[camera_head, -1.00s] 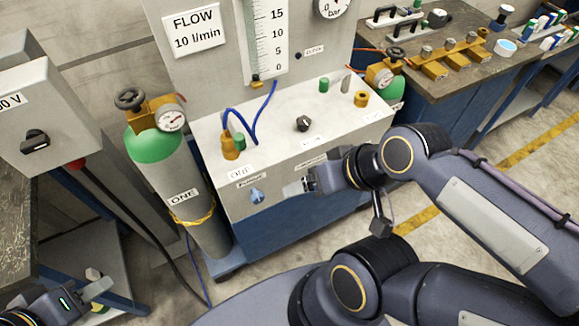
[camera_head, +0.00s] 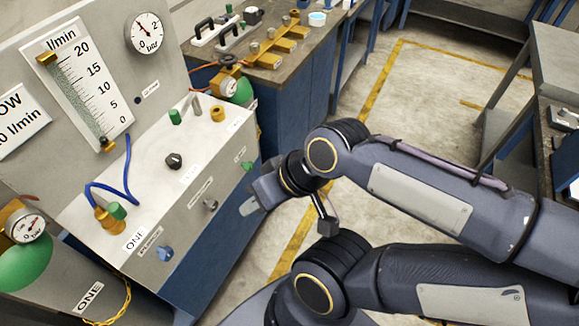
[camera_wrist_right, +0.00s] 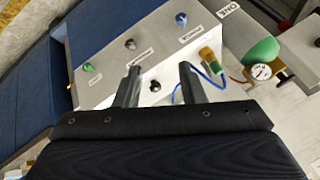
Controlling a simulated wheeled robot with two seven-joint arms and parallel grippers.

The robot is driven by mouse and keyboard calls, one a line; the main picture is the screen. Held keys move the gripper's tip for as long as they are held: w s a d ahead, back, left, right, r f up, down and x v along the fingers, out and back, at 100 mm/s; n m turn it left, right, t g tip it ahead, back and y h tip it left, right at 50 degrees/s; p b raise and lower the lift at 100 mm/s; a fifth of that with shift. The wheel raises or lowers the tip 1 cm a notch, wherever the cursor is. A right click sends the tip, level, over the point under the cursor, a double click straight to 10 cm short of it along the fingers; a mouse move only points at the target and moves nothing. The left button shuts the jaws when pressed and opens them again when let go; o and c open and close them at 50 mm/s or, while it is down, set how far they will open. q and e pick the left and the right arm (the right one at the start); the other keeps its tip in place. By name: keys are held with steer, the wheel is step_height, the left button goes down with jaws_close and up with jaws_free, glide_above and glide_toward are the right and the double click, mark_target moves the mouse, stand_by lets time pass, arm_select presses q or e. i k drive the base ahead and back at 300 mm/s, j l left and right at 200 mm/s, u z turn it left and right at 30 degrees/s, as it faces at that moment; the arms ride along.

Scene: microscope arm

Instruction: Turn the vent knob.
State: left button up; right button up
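The control box (camera_head: 150,205) has a blue knob (camera_head: 165,253), a grey knob (camera_head: 210,204) and a green knob (camera_head: 247,166) on its front, and a black knob (camera_head: 174,160) on its top. The labels beside them are too small for me to tell which is the vent knob. My right gripper (camera_head: 251,207) is in front of the box, right of the grey knob. In the right wrist view its fingers (camera_wrist_right: 158,70) are apart and empty, with the blue knob (camera_wrist_right: 181,19), grey knob (camera_wrist_right: 130,44) and black knob (camera_wrist_right: 155,86) beyond. My left gripper is out of view.
A green gas cylinder (camera_head: 27,262) with a gauge stands left of the box; another (camera_head: 243,91) stands behind it. A blue hose (camera_head: 126,175) loops over the box top. A workbench (camera_head: 290,65) is at the back. The floor (camera_head: 430,120) to the right is open.

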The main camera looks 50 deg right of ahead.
mark_target(248, 165)
steer(key=z, duration=1.25)
